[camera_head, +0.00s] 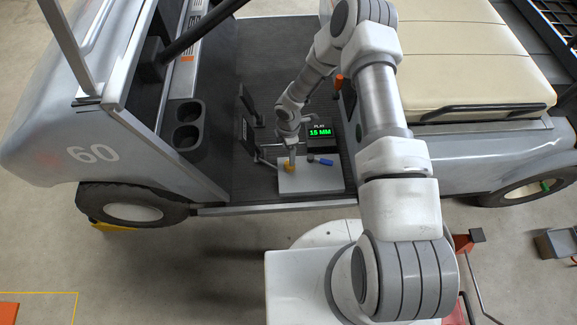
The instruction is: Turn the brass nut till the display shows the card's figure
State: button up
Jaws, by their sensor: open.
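The brass nut (289,168) is a small yellow-gold shape at the left part of a light grey board (315,184) on the cart's floor. My gripper (291,161) points down right at the nut, with its fingers open. The fingers are too small to tell whether they stand around the nut or just above it. The display (320,132) is a black box behind the board and reads "PLAY 15 MM" in green. I cannot make out a card with a figure.
A blue-handled tool (322,161) lies on the board, right of the nut. Dark pedals (249,135) stand close on the left. The cream seat (460,50) and an orange-topped lever (339,83) are to the right.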

aim_at(288, 165)
notch_tip(288, 165, down, 10)
jog(key=shift+f+b, duration=0.1)
jog(key=shift+b, duration=1.1)
grip_shut()
jog(key=shift+m, duration=0.4)
jog(key=m+b, duration=0.2)
jog(key=m, duration=0.2)
jog(key=shift+w+m+b, duration=0.15)
jog(key=shift+m+b, duration=0.15)
jog(key=shift+b, duration=0.1)
jog(key=m+b, duration=0.1)
jog(key=m, duration=0.4)
jog(key=shift+b, duration=0.3)
jog(key=shift+d, duration=0.1)
